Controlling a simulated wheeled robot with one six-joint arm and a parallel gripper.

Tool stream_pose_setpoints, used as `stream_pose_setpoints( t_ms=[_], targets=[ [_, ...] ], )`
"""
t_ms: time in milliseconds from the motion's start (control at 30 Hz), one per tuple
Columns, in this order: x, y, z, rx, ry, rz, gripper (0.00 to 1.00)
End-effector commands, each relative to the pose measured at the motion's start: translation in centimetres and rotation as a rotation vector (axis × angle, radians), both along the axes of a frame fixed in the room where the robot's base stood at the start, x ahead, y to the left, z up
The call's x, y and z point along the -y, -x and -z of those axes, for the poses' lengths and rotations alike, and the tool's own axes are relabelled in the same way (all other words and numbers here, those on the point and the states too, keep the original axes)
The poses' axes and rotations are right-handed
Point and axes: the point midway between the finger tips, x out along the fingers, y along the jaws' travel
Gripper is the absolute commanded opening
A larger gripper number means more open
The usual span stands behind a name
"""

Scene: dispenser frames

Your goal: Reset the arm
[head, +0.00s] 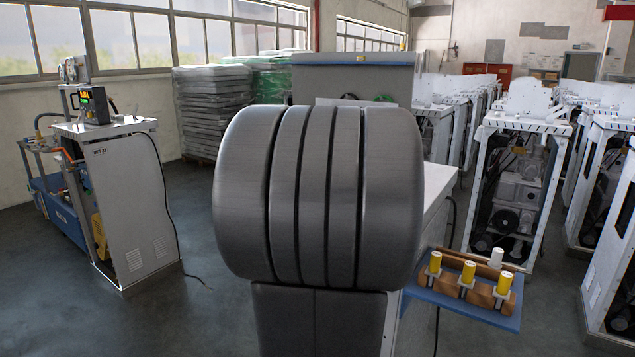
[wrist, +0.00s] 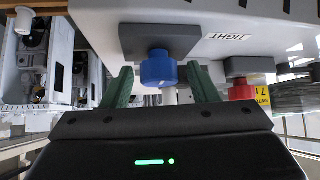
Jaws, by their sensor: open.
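My gripper (wrist: 160,72) shows in the wrist view with its two green fingers apart. A blue knob (wrist: 158,67) on a dark grey block lies between the fingertips in the picture, with gaps at both sides. I cannot tell its exact depth relative to the tips. The block is fixed to a pale panel (wrist: 205,20) with a label reading "TIGHT" (wrist: 230,36). A red knob (wrist: 242,90) is to the right of the fingers. In the head view my gripper is hidden; a large grey ribbed part of my own arm fills the middle.
In the head view a blue tray (head: 462,307) with yellow-capped and white bottles (head: 468,272) is at the right. A grey cabinet (head: 128,205) stands at the left. White machine frames (head: 517,180) fill the right. Open floor (head: 195,290) lies left of centre.

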Motion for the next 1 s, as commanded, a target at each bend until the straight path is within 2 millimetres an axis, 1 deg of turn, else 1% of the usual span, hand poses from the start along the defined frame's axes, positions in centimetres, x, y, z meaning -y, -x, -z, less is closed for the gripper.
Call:
stream_pose_setpoints(
  t_ms=[33,400,833,1000],
  targets=[
    [-0.07,-0.03,0.30,-0.002,0.002,0.018,0.54],
    [-0.05,-0.01,0.13,-0.001,0.000,0.137,0.54],
    [-0.04,0.01,0.03,-0.001,0.000,0.150,0.54],
    [-0.34,0.19,0.47,-0.010,-0.002,0.144,0.54]
  ],
)
